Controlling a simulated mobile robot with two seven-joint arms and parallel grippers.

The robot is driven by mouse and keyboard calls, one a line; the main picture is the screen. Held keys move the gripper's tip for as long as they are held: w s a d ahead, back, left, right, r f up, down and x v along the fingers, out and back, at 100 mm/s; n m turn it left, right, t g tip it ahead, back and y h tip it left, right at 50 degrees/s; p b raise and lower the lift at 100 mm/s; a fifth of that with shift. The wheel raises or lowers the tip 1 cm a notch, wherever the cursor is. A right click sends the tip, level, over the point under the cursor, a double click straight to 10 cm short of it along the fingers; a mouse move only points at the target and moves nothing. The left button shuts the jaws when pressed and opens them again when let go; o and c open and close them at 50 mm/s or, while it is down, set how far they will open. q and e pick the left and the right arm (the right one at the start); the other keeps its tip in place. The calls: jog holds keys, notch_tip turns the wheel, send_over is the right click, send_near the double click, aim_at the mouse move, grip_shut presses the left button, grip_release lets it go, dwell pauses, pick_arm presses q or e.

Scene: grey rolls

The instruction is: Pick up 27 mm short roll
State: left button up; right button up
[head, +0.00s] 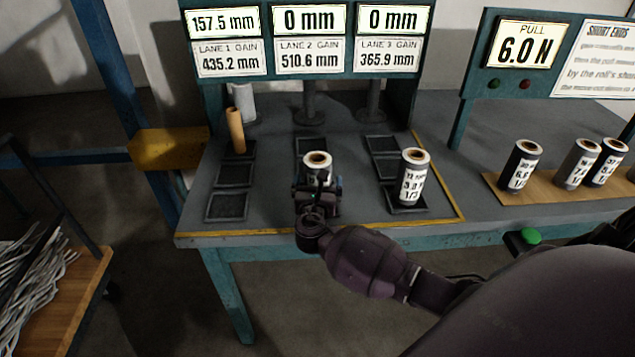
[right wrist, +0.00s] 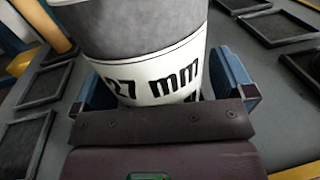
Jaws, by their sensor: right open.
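The 27 mm short roll (head: 317,164) stands upright in the middle lane of the table, mostly hidden behind my right gripper in the head view. In the right wrist view the grey roll (right wrist: 140,45) fills the centre, its white label reading "27 mm". My right gripper (head: 317,190) is open, its blue fingers (right wrist: 165,95) on either side of the roll. A gap shows at the right finger; contact at the left finger is hard to tell. My left gripper is not in view.
Another labelled roll (head: 414,178) stands in the right lane. Several rolls, one of them here (head: 520,167), stand on a wooden board at right. A tan tube (head: 236,131) stands in the left lane. Empty square trays (head: 228,206) lie around. A display board (head: 310,80) rises behind.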

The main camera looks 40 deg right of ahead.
jog(key=shift+c, duration=0.3)
jog(key=c, duration=1)
